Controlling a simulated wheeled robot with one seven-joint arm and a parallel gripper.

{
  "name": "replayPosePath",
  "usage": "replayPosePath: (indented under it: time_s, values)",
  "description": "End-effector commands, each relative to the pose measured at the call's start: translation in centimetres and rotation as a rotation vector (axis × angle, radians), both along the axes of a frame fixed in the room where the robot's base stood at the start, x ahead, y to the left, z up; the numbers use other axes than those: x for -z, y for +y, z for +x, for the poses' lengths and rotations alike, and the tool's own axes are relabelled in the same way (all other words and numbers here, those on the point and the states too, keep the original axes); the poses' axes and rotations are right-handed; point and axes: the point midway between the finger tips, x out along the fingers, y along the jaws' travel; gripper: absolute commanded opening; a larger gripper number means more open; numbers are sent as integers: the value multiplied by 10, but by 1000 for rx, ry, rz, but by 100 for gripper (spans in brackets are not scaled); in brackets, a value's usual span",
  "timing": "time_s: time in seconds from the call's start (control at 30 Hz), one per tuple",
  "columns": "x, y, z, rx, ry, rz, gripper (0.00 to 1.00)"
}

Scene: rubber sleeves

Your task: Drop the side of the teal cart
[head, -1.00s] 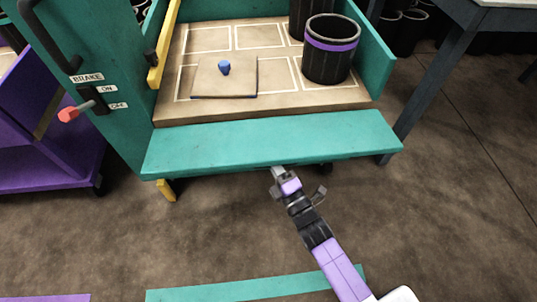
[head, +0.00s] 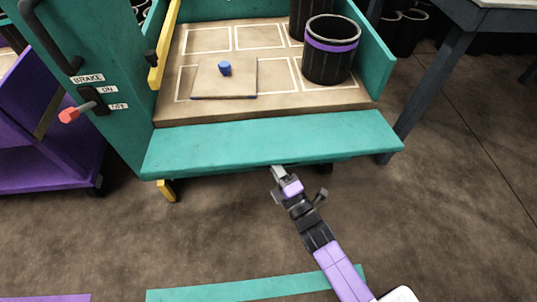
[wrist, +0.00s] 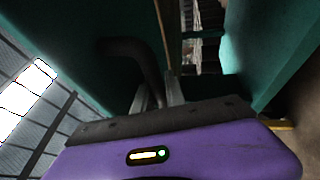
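The teal cart (head: 122,115) stands ahead with its near side panel (head: 265,146) swung down and outward from the deck. The panel sticks out toward me, level or slightly sloped. My gripper (head: 277,172) is at the middle of the panel's near edge, its tips partly hidden by that edge. In the wrist view, the two grey fingers (wrist: 157,96) have a small gap between them. A dark curved bar (wrist: 135,50) runs down a dark teal surface toward that gap. I cannot tell whether the fingers grip it.
The deck carries a flat board with a blue knob (head: 224,68) and a black bin with a purple band (head: 328,62). A red brake lever (head: 70,114) is on the cart's left end. A purple cart (head: 45,165) stands left, a grey table (head: 440,75) right. Floor in front is clear.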

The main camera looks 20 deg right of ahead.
Motion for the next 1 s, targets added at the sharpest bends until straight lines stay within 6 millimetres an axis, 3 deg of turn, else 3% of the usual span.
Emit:
replayPosePath:
  time_s: [1.0]
  values:
    - [5, -6, -67, 1, 8, 1, 23]
